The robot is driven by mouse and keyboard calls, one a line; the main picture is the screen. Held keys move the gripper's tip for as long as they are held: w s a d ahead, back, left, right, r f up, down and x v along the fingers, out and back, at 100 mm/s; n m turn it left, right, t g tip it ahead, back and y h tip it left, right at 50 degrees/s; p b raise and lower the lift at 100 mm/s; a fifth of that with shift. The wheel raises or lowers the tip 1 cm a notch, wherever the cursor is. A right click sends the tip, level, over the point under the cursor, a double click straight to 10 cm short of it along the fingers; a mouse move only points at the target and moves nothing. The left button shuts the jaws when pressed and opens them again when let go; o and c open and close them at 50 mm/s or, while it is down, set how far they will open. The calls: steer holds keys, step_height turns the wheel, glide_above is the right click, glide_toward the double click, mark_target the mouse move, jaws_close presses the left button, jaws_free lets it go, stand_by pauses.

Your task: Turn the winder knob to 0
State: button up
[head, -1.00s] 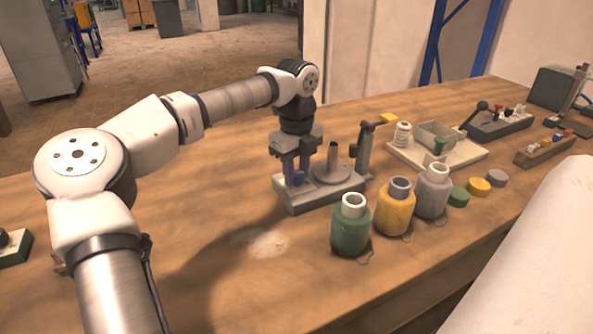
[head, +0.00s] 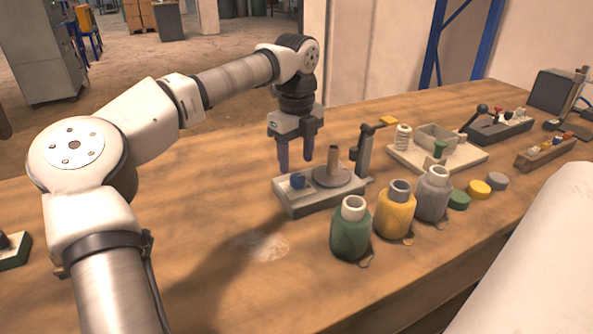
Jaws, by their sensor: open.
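The winder (head: 318,205) is a grey base on the wooden bench, with a round disc and upright post (head: 333,165) and a lever arm with a yellow tip (head: 388,121) at its right.
Green (head: 351,235), yellow (head: 396,212) and grey (head: 433,196) bottles stand right of the winder, with loose caps (head: 479,189) beyond. A tray with a coil (head: 403,138) lies behind.

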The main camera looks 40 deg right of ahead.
mark_target(297, 176)
step_height(297, 176, up, 9)
stand_by(0.8)
